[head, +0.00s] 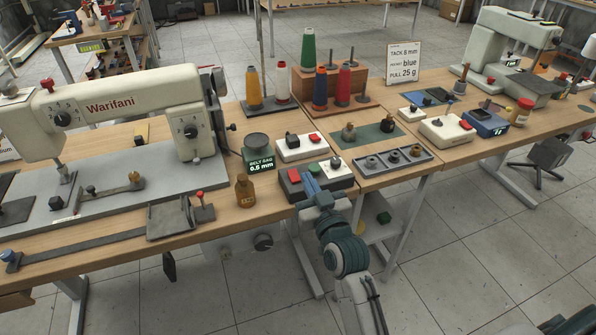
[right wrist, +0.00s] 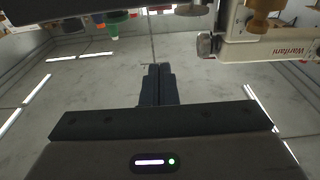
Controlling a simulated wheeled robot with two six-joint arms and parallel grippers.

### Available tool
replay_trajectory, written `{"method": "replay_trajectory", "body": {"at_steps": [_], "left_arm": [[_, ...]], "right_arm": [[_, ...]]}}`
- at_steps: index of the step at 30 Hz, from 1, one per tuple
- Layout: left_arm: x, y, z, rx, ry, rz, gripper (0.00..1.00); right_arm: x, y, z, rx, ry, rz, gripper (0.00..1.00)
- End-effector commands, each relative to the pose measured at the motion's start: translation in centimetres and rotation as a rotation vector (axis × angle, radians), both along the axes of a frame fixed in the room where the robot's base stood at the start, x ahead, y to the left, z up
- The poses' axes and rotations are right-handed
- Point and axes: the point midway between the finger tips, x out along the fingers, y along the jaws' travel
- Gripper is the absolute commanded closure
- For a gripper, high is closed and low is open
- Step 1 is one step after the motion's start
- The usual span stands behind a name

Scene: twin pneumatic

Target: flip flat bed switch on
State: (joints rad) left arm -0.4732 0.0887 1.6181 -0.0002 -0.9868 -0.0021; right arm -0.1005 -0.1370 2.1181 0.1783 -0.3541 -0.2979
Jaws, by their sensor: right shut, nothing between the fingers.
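A flat bed sewing machine marked Warifani (head: 130,105) stands at the left of the head view. Near the table's front edge is a grey control box (head: 340,182) with a red button and a pale plate carrying a small lever. Behind it is a white control box (head: 299,149) with a black knob and a red button. I cannot tell which control is the flat bed switch. My right gripper (head: 311,183) is at the front left of the grey box, hiding part of it; contact is unclear. Its fingers (right wrist: 155,84) are shut and empty. My left gripper is not in view.
A brown bottle (head: 245,191) stands just left of my right gripper. A dark cylinder (head: 257,149) with a label sits behind it. A grey tray (head: 394,159) of small parts lies to the right. Thread cones (head: 308,50) stand at the back.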

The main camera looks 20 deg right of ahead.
Motion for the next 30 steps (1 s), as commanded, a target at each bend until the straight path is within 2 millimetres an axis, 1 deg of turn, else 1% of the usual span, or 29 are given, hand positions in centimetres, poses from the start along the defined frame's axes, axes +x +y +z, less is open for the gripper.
{"method": "replay_trajectory", "body": {"at_steps": [1,3,8,9,12,15,18,30], "left_arm": [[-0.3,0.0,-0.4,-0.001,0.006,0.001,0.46],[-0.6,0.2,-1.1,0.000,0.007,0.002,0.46],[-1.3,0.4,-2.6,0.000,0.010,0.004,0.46],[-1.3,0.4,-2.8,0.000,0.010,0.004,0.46],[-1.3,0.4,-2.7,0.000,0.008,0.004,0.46],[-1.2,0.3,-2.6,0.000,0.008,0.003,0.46],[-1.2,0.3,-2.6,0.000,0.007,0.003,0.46],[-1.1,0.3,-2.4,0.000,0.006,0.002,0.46]], "right_arm": [[1.3,0.0,0.5,-0.002,-0.002,0.001,1.00],[2.8,0.1,0.6,-0.002,-0.002,0.000,1.00],[6.1,0.2,0.9,-0.002,-0.002,0.000,1.00],[6.4,0.2,0.0,-0.002,0.004,0.000,1.00],[6.7,0.2,-1.5,0.001,0.004,0.000,1.00],[7.1,0.2,-2.5,-0.001,0.002,-0.001,1.00],[7.2,0.2,-3.0,0.000,0.001,-0.001,1.00],[7.3,0.2,-3.1,0.000,0.001,-0.001,1.00]]}}
